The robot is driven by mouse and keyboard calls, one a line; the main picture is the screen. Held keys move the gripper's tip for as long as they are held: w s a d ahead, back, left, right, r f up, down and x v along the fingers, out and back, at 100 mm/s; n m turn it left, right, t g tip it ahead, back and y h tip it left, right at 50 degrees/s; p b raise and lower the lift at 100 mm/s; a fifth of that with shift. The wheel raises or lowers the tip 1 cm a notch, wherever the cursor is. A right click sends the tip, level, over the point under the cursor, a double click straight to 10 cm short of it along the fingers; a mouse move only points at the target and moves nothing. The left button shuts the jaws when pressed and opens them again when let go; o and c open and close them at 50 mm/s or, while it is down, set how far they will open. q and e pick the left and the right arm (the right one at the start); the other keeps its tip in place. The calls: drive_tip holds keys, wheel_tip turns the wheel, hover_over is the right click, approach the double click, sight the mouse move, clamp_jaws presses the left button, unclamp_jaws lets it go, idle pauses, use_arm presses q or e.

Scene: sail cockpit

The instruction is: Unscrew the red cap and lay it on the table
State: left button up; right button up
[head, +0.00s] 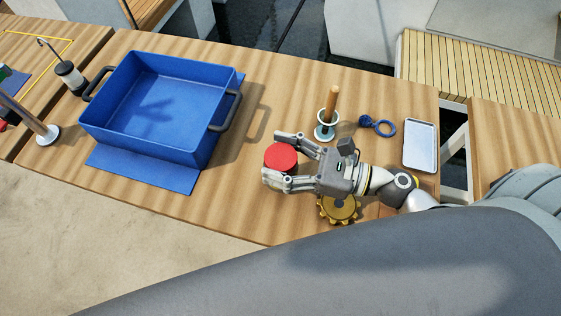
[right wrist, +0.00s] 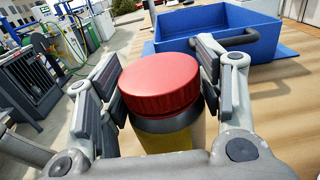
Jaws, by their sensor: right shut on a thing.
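The red cap (head: 281,157) is round with a ribbed side. In the right wrist view the cap (right wrist: 161,84) sits on a grey neck above a yellow body (right wrist: 168,138), a jar or bottle standing upright. My right gripper (head: 282,161) reaches in from the right with one finger on each side of the cap, and is shut on it. The right wrist view shows the finger pads beside the cap. The body below is hidden in the head view. The wooden table (head: 240,205) has bare room around the cap. My left gripper is not in view.
A blue crate (head: 205,145) with dark handles stands on a blue mat to the left. A peg stand (head: 328,115), a blue ring (head: 384,127), a pale tray (head: 420,146) and a brass gear (head: 339,209) lie near my right arm. Bare table lies between crate and gripper.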

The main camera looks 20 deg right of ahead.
drive_tip(key=s+a+r+p, duration=0.4)
drive_tip(key=s+r+p, duration=0.2)
drive_tip(key=s+r, duration=0.4)
drive_tip(key=s, duration=0.3)
drive_tip(key=shift+s, duration=0.25)
drive_tip(key=m+t+h, duration=0.6)
drive_tip(key=h, duration=0.1)
hover_over(294, 173)
drive_tip(key=f, duration=0.1)
drive_tip(key=w+d+m+t+h, duration=0.2)
drive_tip(key=w+d+m+h, duration=0.3)
drive_tip(key=w+d+h, duration=0.1)
drive_tip(key=shift+d+f+h, duration=0.2)
drive_tip(key=shift+d+h, duration=0.4)
drive_tip(key=shift+h, duration=0.4)
